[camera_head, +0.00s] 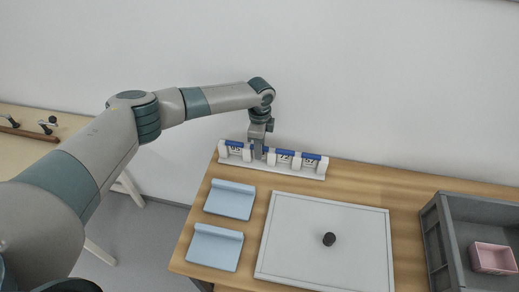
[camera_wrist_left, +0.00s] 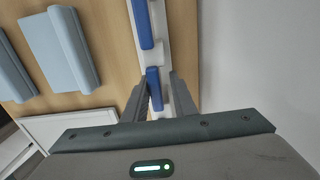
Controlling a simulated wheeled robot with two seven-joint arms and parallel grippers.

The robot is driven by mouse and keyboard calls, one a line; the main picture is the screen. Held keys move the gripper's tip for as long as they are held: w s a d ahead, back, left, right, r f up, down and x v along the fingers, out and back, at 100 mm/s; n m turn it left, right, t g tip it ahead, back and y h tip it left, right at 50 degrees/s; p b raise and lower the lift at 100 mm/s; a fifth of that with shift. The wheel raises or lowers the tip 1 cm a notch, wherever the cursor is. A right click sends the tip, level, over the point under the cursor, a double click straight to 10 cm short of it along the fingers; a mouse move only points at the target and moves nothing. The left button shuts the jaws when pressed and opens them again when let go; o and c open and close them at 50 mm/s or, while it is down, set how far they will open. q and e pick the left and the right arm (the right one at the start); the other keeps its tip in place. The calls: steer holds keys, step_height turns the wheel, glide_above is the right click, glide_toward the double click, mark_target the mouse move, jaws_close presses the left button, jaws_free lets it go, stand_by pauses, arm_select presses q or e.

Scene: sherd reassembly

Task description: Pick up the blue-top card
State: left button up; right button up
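Several blue-top cards stand in a white rack (camera_head: 272,171) at the back of the table. Two of them, a card marked 79 (camera_head: 284,155) and a card marked 57 (camera_head: 310,158), are to the right of my left gripper, and another card (camera_head: 235,146) is to its left. My left gripper (camera_head: 259,154) points down at the rack. In the left wrist view its fingers (camera_wrist_left: 159,80) stand apart, with a blue-top card (camera_wrist_left: 154,84) between them. I see no clear grip on it. The fingers partly hide this card in the head view. My right gripper is out of view.
Two light blue holders (camera_head: 231,200) (camera_head: 214,248) lie at the table's left. A white board (camera_head: 290,230) with a dark round piece (camera_head: 329,239) fills the middle. A grey crate (camera_head: 440,245) holding a pink box (camera_head: 492,258) is at right. A wall rises behind the rack.

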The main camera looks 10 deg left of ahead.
arm_select(q)
jaws_close()
steer(key=shift+r, duration=0.15)
step_height(320, 180, up, 9)
steer(key=b, duration=0.2)
steer(key=shift+b, duration=0.35)
steer(key=shift+r, duration=0.35)
